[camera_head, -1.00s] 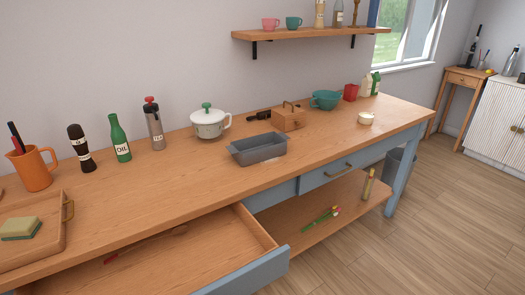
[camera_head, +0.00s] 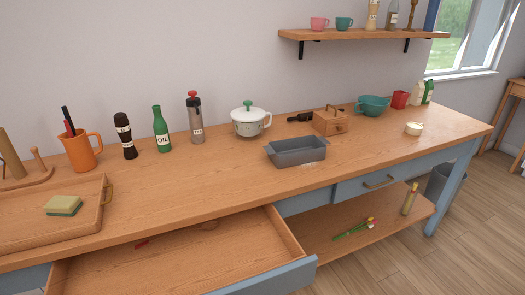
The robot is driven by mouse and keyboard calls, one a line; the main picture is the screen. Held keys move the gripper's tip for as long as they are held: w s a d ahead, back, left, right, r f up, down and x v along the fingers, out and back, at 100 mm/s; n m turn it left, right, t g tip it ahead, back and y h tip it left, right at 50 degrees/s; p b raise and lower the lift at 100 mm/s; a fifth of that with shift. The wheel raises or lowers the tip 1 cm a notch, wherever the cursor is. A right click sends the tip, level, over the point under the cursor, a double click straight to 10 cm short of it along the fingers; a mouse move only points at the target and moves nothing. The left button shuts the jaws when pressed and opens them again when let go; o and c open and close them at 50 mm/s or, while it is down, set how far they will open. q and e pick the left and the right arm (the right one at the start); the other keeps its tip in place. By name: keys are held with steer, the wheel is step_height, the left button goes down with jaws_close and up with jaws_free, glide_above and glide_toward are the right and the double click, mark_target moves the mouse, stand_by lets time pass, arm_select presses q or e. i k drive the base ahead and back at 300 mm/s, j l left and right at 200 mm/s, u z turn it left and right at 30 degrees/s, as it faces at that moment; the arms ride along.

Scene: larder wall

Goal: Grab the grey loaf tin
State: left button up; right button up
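The grey loaf tin (camera_head: 297,152) stands upright on the wooden counter, right of the middle of the head view. It looks empty inside. A white lidded pot (camera_head: 249,121) stands behind it to the left, and a wooden box with a handle (camera_head: 329,122) stands behind it to the right. Neither of my grippers shows in the head view.
The wooden counter (camera_head: 210,185) is clear in front of the tin. An open drawer (camera_head: 285,277) juts out below the front edge. A tray with a sponge (camera_head: 95,217) lies at left; an oil bottle (camera_head: 162,130) and a grinder (camera_head: 195,118) stand towards the back.

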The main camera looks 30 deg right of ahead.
mark_target(297, 151)
steer(key=l+u, duration=0.3)
steer(key=l, duration=0.15)
steer(key=l+u, duration=0.25)
steer(key=l, duration=0.15)
steer(key=k+l+u, duration=0.15)
steer(key=l, duration=0.3)
steer(key=k+l+u, duration=0.15)
steer(key=l, duration=0.3)
steer(key=k+l, duration=0.1)
steer(key=l, duration=0.35)
steer(key=k+l, duration=0.1)
steer(key=l, duration=0.4)
steer(key=k+l+u, duration=0.1)
steer(key=l, duration=0.35)
steer(key=k+l, duration=0.15)
steer(key=l, duration=0.3)
